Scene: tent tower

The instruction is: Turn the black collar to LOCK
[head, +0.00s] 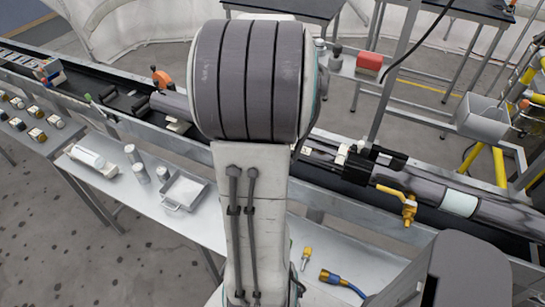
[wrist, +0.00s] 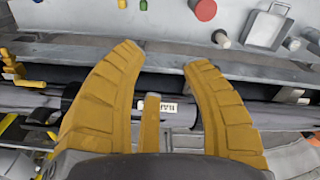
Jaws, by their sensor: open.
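Behind and between the fingers runs a dark horizontal tube (wrist: 225,114) with a small white label (wrist: 169,108); the label's lettering is too small to read surely. A dark band, possibly the black collar, shows just left of the left finger, but I cannot tell it for certain. In the head view, black blocks (head: 372,163) sit on the long grey tube (head: 500,215). My arm hides the tube's middle and my gripper there. I cannot read a LOCK mark.
A brass valve (head: 408,207) hangs on the tube's near side. A steel bench (head: 140,190) in front carries a small metal tray (head: 183,190) and several cylinders. A grey box (head: 483,118) and yellow rails stand at the right. Rails run along the tube.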

